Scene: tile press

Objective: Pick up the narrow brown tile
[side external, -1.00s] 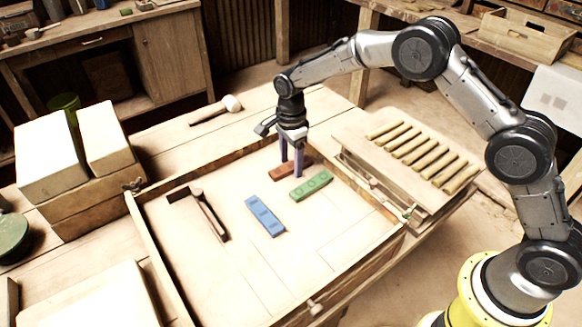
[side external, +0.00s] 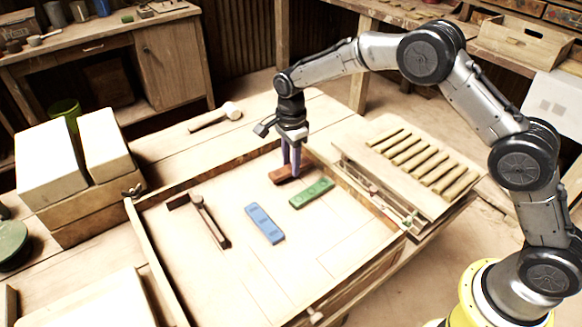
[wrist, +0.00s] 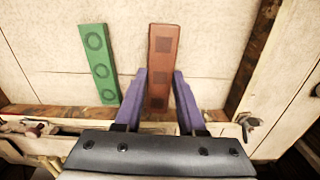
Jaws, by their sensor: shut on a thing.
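The narrow brown tile (side external: 282,175) is reddish brown, with dark square marks on its face in the wrist view (wrist: 162,60). My gripper (side external: 291,172) points down at the tile near the far corner of the framed tray. In the wrist view its two purple fingers (wrist: 159,80) stand one on each side of the tile, closed against its long edges. In the side view the tile looks slightly raised and tilted, but I cannot tell clearly whether it is off the tray floor.
A green tile (side external: 311,193) with round marks lies close beside the brown one, and a blue tile (side external: 264,223) lies nearer the tray's middle. A slatted board (side external: 425,160) stands at right.

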